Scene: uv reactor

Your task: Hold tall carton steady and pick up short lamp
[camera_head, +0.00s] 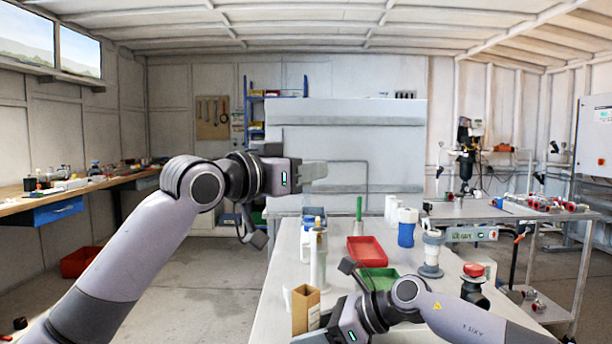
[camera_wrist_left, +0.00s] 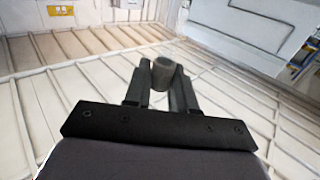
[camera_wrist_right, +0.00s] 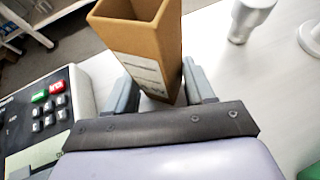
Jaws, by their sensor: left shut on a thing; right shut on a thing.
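The tall carton (camera_head: 305,309) is a brown, open-topped box standing upright on the white table. My right gripper (camera_wrist_right: 165,90) is shut on the carton's lower part, which also shows in the right wrist view (camera_wrist_right: 132,42) with a pale label on its side. In the head view the right gripper's fingers are mostly hidden. My left gripper (camera_head: 314,171) is raised high above the table, its fingers pointing right. In the left wrist view it is shut on a grey cylindrical thing (camera_wrist_left: 162,72), seen end-on, which appears to be the short lamp. Most of that thing is hidden.
A tall pale cylinder (camera_head: 318,258) stands close behind the carton. A red tray (camera_head: 368,252) and a green tray (camera_head: 378,279) lie farther back. A keypad device (camera_wrist_right: 42,120) is beside the carton.

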